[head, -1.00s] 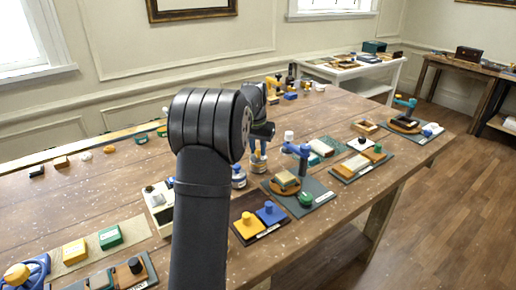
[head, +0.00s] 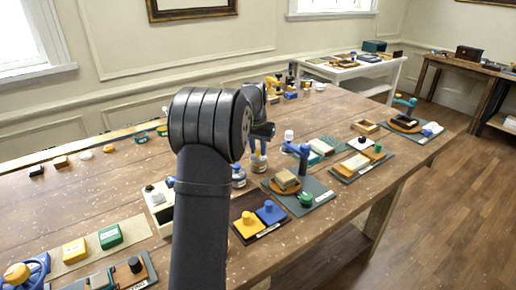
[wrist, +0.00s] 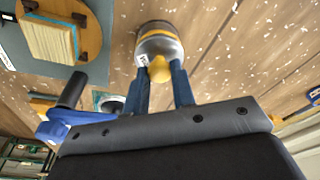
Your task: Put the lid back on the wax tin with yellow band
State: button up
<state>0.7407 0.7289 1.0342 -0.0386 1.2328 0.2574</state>
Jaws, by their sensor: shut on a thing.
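My gripper (wrist: 160,88) has its two blue fingers on either side of a yellow knob (wrist: 159,69) and is shut on it. The knob belongs to a grey lid (wrist: 166,48). The wax tin with yellow band (wrist: 157,29) is directly beyond the lid in the wrist view, lined up with it. I cannot tell whether the lid rests on the rim or is slightly apart. In the head view the tin (head: 258,165) stands on the table just below my gripper (head: 258,148), partly hidden by my arm.
A tin with a blue band (head: 239,177) stands close left of it. A tray with yellow and blue blocks (head: 262,231) lies nearer. Bare wood shows behind, at left.

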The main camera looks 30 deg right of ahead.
dwell(0.3)
jog(key=o, duration=1)
jog(key=shift+o, duration=0.6)
jog(key=o, duration=0.4)
jog(key=shift+r, duration=3.45)
jog(key=shift+c, duration=0.4)
